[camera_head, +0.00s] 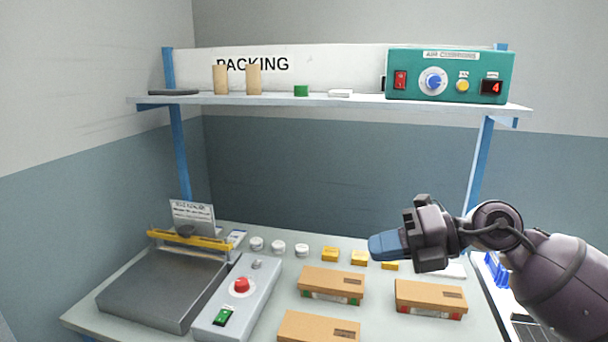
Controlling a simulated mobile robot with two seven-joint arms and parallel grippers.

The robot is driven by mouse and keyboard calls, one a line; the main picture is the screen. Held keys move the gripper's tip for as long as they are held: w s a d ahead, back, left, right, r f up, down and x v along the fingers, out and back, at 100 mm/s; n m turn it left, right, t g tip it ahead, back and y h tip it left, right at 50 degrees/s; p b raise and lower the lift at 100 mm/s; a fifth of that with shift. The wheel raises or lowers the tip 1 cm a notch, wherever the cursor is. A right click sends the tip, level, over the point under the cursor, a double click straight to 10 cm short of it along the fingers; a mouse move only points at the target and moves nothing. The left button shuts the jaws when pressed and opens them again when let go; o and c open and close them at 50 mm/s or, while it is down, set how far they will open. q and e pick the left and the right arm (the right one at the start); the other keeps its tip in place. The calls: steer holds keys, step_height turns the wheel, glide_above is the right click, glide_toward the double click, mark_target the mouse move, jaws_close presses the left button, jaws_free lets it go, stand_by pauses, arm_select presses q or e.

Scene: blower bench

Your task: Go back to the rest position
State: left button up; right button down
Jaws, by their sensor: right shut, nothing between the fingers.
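My right gripper (385,246) comes in from the right on its dark arm. It is shut and empty, its blue fingertips pointing left. It hangs above the back right part of the bench (262,318), in front of the row of small yellow boxes, and partly hides one of them. My left gripper is not in view.
Three cardboard boxes (331,281) lie on the bench. A control box with a red button (242,285) and a grey sealer (160,287) stand at the left. White round items (279,247) sit behind. A shelf (330,101) above bears a green air cushion unit (450,75).

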steer(key=s+d+f+m+t+h, duration=0.2)
steer(key=d+f+m+t, duration=0.25)
steer(key=f+m, duration=0.4)
steer(key=s+d+f+m+t+h, duration=0.25)
steer(key=f+m+t, duration=0.4)
steer(key=m, duration=0.35)
steer(key=s+d+f+m+t+h, duration=0.1)
steer(key=d+f+m+t+h, duration=0.3)
steer(key=f+m, duration=0.45)
steer(key=s+d+f+m+g+h, duration=0.2)
steer(key=s+f+m+g+h, duration=0.1)
steer(key=s+f, duration=0.5)
steer(key=s+d+f+m+g+h, duration=0.2)
steer(key=s+f+m, duration=0.4)
steer(key=s+f, duration=0.3)
steer(key=shift+s+f+m+g+h, duration=0.25)
steer(key=shift+f+g+h, duration=0.2)
steer(key=shift+f+g, duration=0.25)
steer(key=c, duration=1.8)
jaws_free()
steer(key=shift+w+d+r, duration=0.1)
steer(key=shift+d, duration=0.05)
